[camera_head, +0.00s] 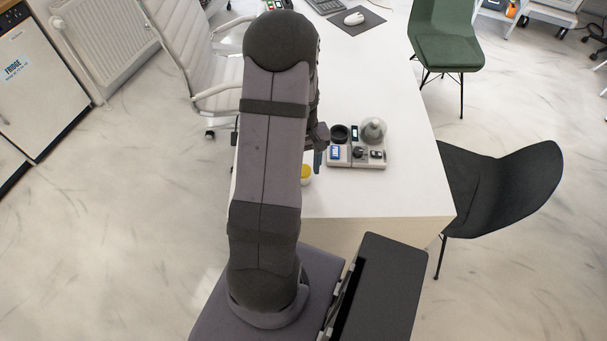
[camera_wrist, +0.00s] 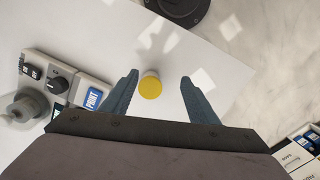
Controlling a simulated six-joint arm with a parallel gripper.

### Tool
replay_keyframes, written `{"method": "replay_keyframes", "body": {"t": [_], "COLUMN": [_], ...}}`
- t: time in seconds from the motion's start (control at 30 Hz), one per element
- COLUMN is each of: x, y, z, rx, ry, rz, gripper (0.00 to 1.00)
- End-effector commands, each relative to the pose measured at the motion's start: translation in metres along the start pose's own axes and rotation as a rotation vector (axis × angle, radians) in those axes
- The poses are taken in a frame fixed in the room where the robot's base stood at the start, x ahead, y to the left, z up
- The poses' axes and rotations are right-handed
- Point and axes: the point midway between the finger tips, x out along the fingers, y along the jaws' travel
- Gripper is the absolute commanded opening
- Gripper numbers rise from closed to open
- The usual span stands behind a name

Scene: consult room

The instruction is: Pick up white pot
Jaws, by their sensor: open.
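A small white pot with a yellow top (camera_wrist: 151,86) stands on the white table. In the wrist view it lies between the two fingers of my gripper (camera_wrist: 160,88), which are open and apart from it on both sides. I cannot tell how far the fingertips are above it. In the head view the pot (camera_head: 306,174) is partly hidden behind my arm; its yellow top and some white side show. Only a bit of my gripper (camera_head: 318,158) shows there, just above the pot in the picture.
A grey device with a knob, a round part and a blue label (camera_head: 356,154) stands on the table (camera_head: 400,110) right of the pot. A mouse (camera_head: 354,18) on a dark mat lies at the back. Chairs stand around the table.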

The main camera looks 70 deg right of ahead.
Motion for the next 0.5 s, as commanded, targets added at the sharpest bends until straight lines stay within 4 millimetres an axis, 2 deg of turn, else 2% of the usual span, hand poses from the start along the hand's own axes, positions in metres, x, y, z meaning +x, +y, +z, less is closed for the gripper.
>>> {"method": "replay_keyframes", "body": {"t": [0.03, 0.13, 0.3, 0.5], "x": [-0.004, -0.008, -0.008, -0.008], "y": [0.005, 0.01, 0.012, 0.012], "z": [-0.011, -0.022, -0.027, -0.027], "rx": [-0.058, -0.18, -0.359, -0.438], "ry": [0.027, 0.057, 0.071, 0.07], "rz": [0.014, 0.034, 0.051, 0.055], "gripper": [0.54, 0.54, 0.54, 0.54]}}
